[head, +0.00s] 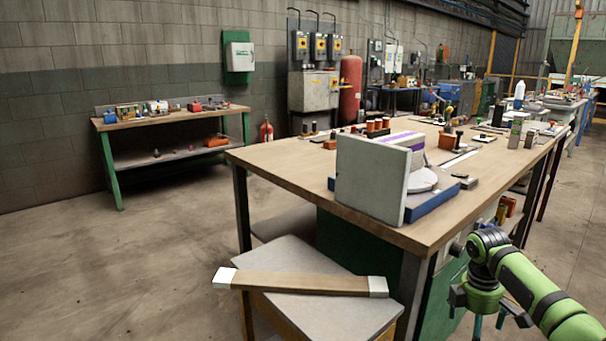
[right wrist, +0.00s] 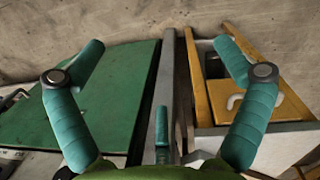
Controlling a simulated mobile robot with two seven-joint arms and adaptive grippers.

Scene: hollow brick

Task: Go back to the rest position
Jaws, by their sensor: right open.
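My right arm comes in from the lower right of the head view, and its gripper (head: 490,318) hangs beside the workbench (head: 290,165), low and partly cut off by the picture's bottom edge. In the right wrist view the two teal fingers of my right gripper (right wrist: 160,55) are spread wide, with nothing held between them. A grey slab-like block (head: 370,180) stands upright at the workbench's near edge, beside a blue base (head: 432,202). My left gripper is not in view.
A wooden bar with white ends (head: 300,283) lies on a grey-topped low cabinet (head: 330,318) in front of the workbench. A green panel (right wrist: 75,105) and a yellow-edged drawer (right wrist: 275,105) lie beneath my right gripper. Open floor (head: 120,260) spreads at left.

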